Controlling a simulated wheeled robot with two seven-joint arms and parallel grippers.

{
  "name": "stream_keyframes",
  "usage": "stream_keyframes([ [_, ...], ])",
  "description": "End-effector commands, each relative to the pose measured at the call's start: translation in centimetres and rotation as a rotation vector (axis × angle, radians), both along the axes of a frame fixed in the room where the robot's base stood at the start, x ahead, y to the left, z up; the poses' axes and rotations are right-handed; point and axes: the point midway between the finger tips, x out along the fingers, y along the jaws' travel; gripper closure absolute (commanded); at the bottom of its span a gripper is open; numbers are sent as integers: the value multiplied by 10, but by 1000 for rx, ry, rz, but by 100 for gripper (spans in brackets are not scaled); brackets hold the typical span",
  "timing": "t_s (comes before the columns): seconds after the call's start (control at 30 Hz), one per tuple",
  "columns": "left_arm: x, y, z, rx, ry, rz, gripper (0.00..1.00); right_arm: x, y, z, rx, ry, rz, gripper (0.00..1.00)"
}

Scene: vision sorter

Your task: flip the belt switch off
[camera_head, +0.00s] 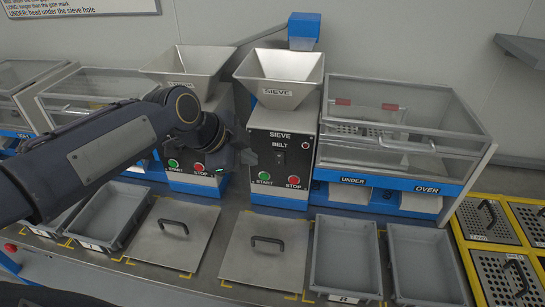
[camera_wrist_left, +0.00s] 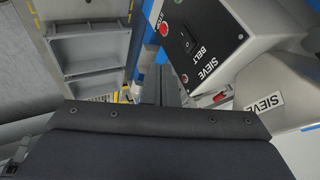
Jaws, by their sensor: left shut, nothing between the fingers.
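The belt switch (camera_head: 280,157) is a small dark rocker below the BELT label on the front of the SIEVE machine (camera_head: 316,128). In the left wrist view the black switch (camera_wrist_left: 187,39) shows beside the BELT lettering, at the upper middle. I cannot tell which way the rocker is tipped. My left gripper (camera_head: 246,157) is shut and empty. It is just left of the SIEVE panel in the head view and appears apart from the switch. My right gripper is not in view.
Green START (camera_head: 264,175) and red STOP (camera_head: 294,180) buttons sit below the switch. A steel hopper (camera_head: 279,78) is above. A clear-lidded UNDER/OVER box (camera_head: 400,130) stands right. Grey trays (camera_head: 347,255) and handled lids (camera_head: 264,262) line the front.

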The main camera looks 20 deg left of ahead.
Motion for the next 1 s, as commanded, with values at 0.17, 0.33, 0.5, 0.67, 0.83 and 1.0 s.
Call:
stream_keyframes([
  [0.17, 16, -8, -25, -1, 8, -2, 100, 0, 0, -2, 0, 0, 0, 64],
  [0.33, 37, -18, -55, -1, 8, -2, 100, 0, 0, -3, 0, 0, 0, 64],
  [0.5, 59, -23, -74, 0, 3, 2, 100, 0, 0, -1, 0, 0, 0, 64],
  [0.67, 81, -17, -69, -1, 3, 2, 100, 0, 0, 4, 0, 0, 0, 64],
  [0.83, 90, -15, -68, -1, 2, 0, 100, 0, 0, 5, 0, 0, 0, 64],
  [1.0, 92, -14, -68, -1, 1, 0, 100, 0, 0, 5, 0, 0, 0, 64],
])
